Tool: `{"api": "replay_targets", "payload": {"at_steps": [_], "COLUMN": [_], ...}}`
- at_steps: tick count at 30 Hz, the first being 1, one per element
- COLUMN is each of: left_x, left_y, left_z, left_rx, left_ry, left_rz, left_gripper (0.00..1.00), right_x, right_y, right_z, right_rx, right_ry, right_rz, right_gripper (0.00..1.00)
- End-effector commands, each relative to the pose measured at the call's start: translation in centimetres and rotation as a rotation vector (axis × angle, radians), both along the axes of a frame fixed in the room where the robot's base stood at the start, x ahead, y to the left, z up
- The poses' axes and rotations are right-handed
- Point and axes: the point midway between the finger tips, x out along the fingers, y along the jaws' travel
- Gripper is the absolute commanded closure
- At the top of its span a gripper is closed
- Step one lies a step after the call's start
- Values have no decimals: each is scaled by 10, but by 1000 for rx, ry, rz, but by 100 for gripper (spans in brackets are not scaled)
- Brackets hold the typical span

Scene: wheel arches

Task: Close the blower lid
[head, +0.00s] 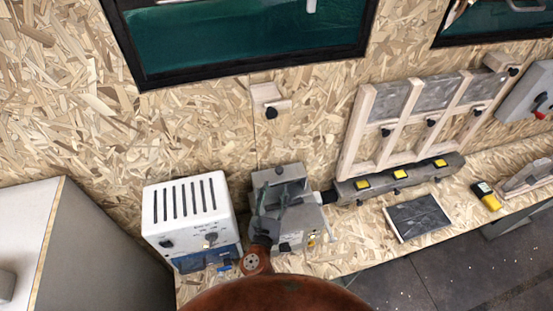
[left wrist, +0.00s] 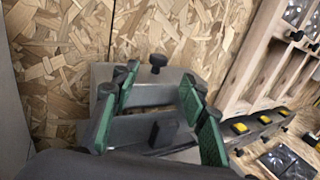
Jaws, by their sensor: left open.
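The blower appears to be the grey metal box (head: 312,217) on the bench, joined on its right to a long grey duct. Its lid (head: 291,172), a grey panel with a black knob, seems raised at the back by the wall; it also shows in the left wrist view (left wrist: 176,73). My left gripper (head: 273,194) is open and empty over the box, in front of the lid. In the left wrist view its green-padded fingers (left wrist: 158,88) are spread on either side of the box opening. Contact with the lid cannot be told. My right gripper is not in view.
A white slotted unit (head: 187,205) stands close on the left. The grey duct (head: 395,180) with yellow tags runs right beneath a wooden rack (head: 408,113). A dark framed panel (head: 417,217) and a yellow tool (head: 486,196) lie on the bench.

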Motion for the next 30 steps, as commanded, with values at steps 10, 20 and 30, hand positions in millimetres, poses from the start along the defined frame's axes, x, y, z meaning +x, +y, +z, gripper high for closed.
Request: {"api": "replay_targets", "payload": {"at_steps": [10, 20, 30], "left_x": [41, 75, 77], "left_y": [-7, -18, -19], "left_z": [1, -1, -1], "left_rx": [2, 1, 1], "left_ry": [-2, 1, 1], "left_rz": [8, 6, 4], "left_gripper": [60, 60, 62], "right_x": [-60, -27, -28], "right_y": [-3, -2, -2], "right_z": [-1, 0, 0], "right_rx": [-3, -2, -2], "right_ry": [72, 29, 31], "right_rz": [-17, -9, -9], "right_gripper": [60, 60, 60]}}
